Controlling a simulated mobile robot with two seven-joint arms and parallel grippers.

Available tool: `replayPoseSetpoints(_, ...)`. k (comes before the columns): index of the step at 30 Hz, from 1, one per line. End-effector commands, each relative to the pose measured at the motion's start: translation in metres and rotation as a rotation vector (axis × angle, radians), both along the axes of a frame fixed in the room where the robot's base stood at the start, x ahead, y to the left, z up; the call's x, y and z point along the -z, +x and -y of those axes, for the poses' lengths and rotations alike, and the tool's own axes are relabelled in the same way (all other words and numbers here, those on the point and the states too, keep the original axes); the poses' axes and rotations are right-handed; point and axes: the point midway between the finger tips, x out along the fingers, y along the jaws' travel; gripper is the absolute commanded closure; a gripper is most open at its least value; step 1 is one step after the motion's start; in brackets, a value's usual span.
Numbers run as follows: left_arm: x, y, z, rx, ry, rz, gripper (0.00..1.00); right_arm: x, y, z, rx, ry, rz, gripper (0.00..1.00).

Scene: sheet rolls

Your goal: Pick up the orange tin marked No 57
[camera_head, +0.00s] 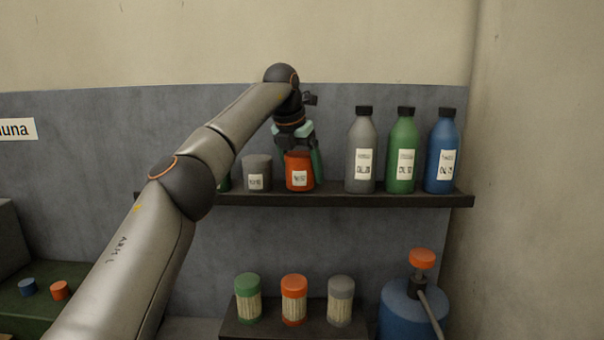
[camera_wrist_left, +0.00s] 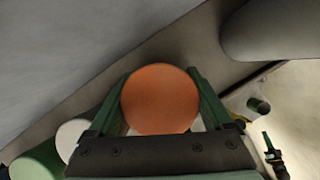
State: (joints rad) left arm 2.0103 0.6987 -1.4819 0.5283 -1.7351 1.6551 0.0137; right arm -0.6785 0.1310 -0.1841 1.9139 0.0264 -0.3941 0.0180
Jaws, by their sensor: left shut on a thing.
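The orange tin (camera_head: 299,171) with a white label stands on the dark wall shelf; the number on the label is too small to read. My left gripper (camera_head: 300,158) comes down over it from above and is shut on it. In the left wrist view the round orange top of the tin (camera_wrist_left: 160,99) sits between the two green fingers of my left gripper (camera_wrist_left: 160,100), touching or nearly touching both. In the head view the tin's base appears at shelf level; I cannot tell if it is lifted. My right gripper is not in view.
On the shelf (camera_head: 330,199), a grey tin (camera_head: 257,173) stands close left of the orange one, with a green tin partly hidden behind my arm. Grey (camera_head: 360,150), green (camera_head: 403,150) and blue (camera_head: 441,150) bottles stand to the right. Lidded jars (camera_head: 294,300) stand below.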

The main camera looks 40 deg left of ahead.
Motion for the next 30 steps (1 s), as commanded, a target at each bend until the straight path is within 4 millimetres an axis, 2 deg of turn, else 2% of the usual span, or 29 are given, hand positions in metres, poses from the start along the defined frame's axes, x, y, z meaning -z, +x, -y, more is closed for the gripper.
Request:
replayPoseSetpoints(2, -0.010, 0.000, 0.001, 0.001, -0.001, 0.004, 0.86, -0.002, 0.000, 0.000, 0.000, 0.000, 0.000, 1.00)
replayPoseSetpoints(9, -0.025, -0.002, 0.000, -0.002, 0.000, 0.004, 0.86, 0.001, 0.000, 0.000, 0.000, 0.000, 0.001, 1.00)
replayPoseSetpoints(12, -0.043, -0.019, 0.001, 0.001, 0.002, 0.008, 0.86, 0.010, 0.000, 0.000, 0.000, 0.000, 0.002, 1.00)
replayPoseSetpoints(18, -0.084, -0.052, 0.005, -0.001, 0.000, 0.007, 0.86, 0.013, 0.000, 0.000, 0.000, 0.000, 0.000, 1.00)
replayPoseSetpoints(20, -0.083, -0.067, 0.006, 0.001, 0.002, 0.008, 0.86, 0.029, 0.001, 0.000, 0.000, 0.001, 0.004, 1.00)
replayPoseSetpoints(24, -0.102, -0.103, 0.009, -0.001, 0.003, 0.007, 0.86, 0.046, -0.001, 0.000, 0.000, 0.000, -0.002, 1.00)
replayPoseSetpoints(27, -0.111, -0.121, 0.011, -0.002, 0.004, 0.005, 0.86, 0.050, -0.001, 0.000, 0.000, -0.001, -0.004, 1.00)
replayPoseSetpoints(30, -0.117, -0.127, 0.012, -0.001, 0.005, 0.005, 0.86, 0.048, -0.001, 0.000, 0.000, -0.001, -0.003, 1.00)
